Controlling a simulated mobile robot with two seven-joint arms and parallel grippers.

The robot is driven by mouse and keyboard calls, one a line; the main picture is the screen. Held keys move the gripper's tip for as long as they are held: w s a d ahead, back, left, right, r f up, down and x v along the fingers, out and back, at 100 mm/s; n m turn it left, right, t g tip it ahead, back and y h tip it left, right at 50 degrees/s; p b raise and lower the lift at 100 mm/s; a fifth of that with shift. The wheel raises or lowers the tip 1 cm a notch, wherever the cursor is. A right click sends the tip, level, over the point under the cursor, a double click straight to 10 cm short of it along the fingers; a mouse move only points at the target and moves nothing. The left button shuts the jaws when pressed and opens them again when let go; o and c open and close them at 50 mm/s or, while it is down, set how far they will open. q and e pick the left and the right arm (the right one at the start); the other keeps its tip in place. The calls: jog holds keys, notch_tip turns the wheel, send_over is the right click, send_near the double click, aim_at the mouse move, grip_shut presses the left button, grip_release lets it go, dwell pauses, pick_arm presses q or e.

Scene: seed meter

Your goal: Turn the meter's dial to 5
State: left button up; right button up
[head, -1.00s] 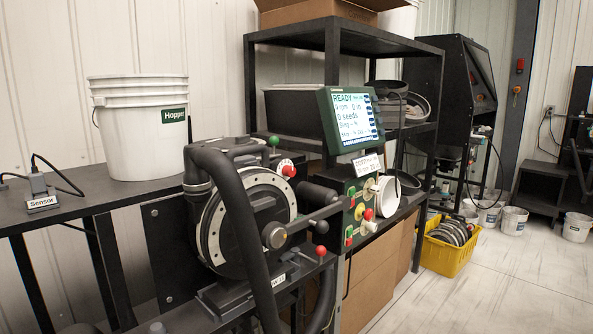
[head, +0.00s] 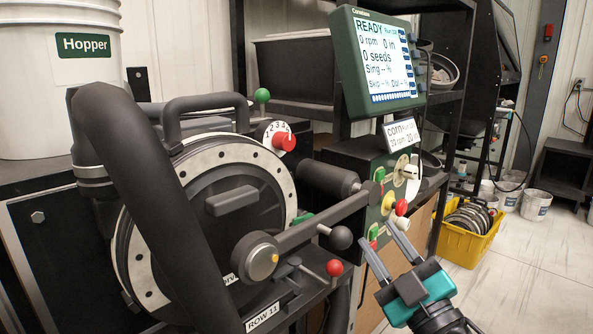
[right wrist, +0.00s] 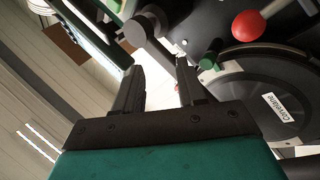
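The seed meter (head: 224,160) is a round black housing with a pale bolted ring. Its dial (head: 284,142) is a red knob on a white numbered face at the meter's upper right. Low numbers show on the face's upper left; the knob hides the rest, and I cannot tell its setting. My right gripper (head: 380,240) is open and empty at the lower right, below and right of the dial and apart from it. In the right wrist view the fingers (right wrist: 160,68) stand apart with nothing held. My left gripper is not in view.
A thick black hose crosses the meter's left side. A green-tipped lever (head: 262,96) stands above the dial. A black ball handle (head: 341,237) and red ball lever (head: 334,268) stick out below. The control panel (head: 390,200) and display (head: 378,60) stand right. Open floor lies far right.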

jog(key=s+a+r+n+g+y+b, duration=0.1)
jog(key=s+a+r+n+g+y, duration=0.25)
jog(key=r+n+g, duration=0.45)
jog(key=s+a+r+n+g+y+b, duration=0.1)
jog(key=s+a+r+n+g+y, duration=0.2)
jog(key=n, duration=0.9)
jog(key=s+a+r+n+g+y+b, duration=0.1)
jog(key=a+r+n+g+y, duration=0.3)
jog(key=r+n+g, duration=0.45)
jog(key=n+t+h, duration=0.2)
jog(key=t+h, duration=0.5)
jog(key=h, duration=0.2)
send_near(290, 140)
jog(key=shift+m, duration=0.25)
jog(key=x, duration=0.8)
jog(key=shift+w+a+f, duration=0.2)
jog(key=shift+w+a, duration=0.05)
grip_shut()
